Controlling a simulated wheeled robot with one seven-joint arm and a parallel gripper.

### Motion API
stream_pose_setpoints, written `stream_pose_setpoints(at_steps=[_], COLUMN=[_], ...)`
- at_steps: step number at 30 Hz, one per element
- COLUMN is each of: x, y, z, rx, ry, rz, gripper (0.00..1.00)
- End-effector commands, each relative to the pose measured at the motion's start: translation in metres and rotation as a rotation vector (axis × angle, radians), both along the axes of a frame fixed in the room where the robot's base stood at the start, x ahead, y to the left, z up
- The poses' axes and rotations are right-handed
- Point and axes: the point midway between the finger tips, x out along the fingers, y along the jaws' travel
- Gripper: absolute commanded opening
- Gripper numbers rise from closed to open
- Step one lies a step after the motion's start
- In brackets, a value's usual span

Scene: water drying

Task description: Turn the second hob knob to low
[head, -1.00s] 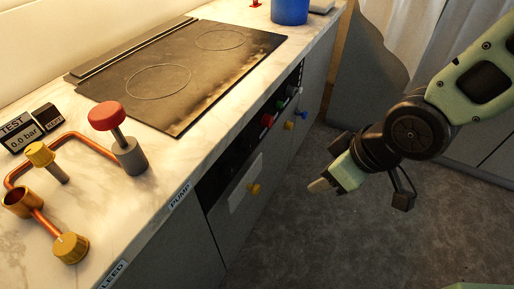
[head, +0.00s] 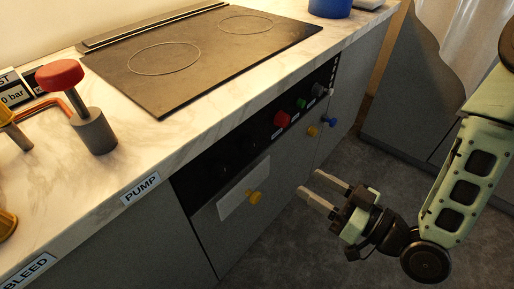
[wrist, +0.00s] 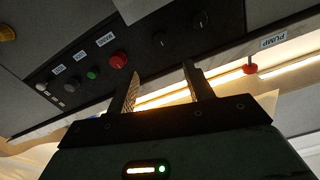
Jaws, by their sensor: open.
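The black control panel (head: 232,150) is set in the cabinet front below the hob (head: 200,55). Two dark knobs on it are hard to make out in the head view; in the wrist view a left dark knob (wrist: 158,41) and a right dark knob (wrist: 198,20) show. Their settings are too dark to read, and I cannot tell which is the second hob knob. My gripper (head: 311,184) is open and empty, in front of the cabinet and apart from the panel. In the wrist view its fingers (wrist: 161,68) point toward the dark knobs.
A red knob (head: 281,118), a green knob (head: 301,103) and a grey knob (head: 319,90) share the panel. A red-topped pump (head: 61,75) stands on the counter. The floor before the cabinet is clear.

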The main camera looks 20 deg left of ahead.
Motion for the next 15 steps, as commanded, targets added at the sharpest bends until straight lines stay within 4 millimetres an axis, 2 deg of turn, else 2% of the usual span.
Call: stream_pose_setpoints(at_steps=[6,15], x=[0.009,0.018], y=[0.024,0.04], z=[-0.005,-0.006], rx=[0.001,0.0], ry=[-0.007,-0.007], rz=[0.002,0.001], gripper=[0.52,0.52])
